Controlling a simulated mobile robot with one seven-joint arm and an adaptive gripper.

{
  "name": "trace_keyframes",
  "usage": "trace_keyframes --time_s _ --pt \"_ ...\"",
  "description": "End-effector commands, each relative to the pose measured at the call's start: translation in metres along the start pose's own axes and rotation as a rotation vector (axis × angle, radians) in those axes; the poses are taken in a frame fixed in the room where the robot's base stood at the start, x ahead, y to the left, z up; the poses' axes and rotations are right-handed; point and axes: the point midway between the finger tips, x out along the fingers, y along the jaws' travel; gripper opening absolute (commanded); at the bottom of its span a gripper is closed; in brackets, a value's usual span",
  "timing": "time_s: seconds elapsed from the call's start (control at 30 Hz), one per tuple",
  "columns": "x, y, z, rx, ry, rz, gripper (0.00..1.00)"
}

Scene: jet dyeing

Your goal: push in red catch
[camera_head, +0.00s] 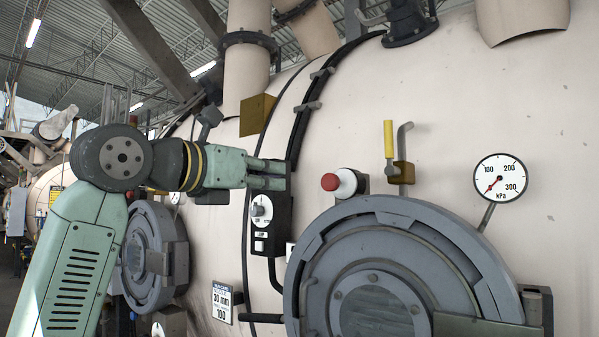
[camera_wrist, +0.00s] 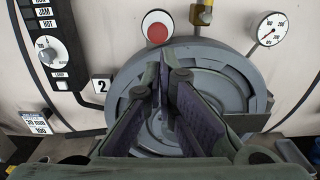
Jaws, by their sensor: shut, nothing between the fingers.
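The red catch (camera_head: 330,182) is a round red button on a white collar, set at the upper left of the big grey round door (camera_head: 400,270). In the wrist view the red catch (camera_wrist: 157,33) faces me at the top centre, just above the fingertips in the picture. My gripper (camera_head: 284,174) is shut and empty, to the left of the catch in the head view. In the wrist view my gripper (camera_wrist: 166,72) overlaps the upper part of the door. No contact with the catch shows.
A black control box (camera_head: 268,222) with a dial is partly behind my gripper. A yellow-handled valve (camera_head: 389,140) and a pressure gauge (camera_head: 500,177) sit right of the catch. A second round door (camera_head: 146,255) is at left, and a yellow-brown block (camera_head: 257,114) is above my gripper.

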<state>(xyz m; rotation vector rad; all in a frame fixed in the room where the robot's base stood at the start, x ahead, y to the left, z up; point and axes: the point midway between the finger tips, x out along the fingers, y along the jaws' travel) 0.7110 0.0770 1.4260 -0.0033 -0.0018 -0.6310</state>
Motion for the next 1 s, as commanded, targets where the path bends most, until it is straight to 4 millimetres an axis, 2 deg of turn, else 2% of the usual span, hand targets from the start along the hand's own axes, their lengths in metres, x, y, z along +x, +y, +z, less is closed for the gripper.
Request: trace_keyframes --time_s 0.17,0.5,0.7,0.83,1.0 --pt "0.018 0.0 0.001 0.0 0.007 0.003 0.0" --pt "0.089 0.0 0.003 -0.001 0.005 0.0 0.0" --pt "0.122 0.0 0.002 -0.002 0.005 0.0 0.0" --pt "0.134 0.001 0.001 -0.002 0.004 0.001 0.0" --pt "0.14 0.002 -0.001 0.0 0.004 0.004 0.0"
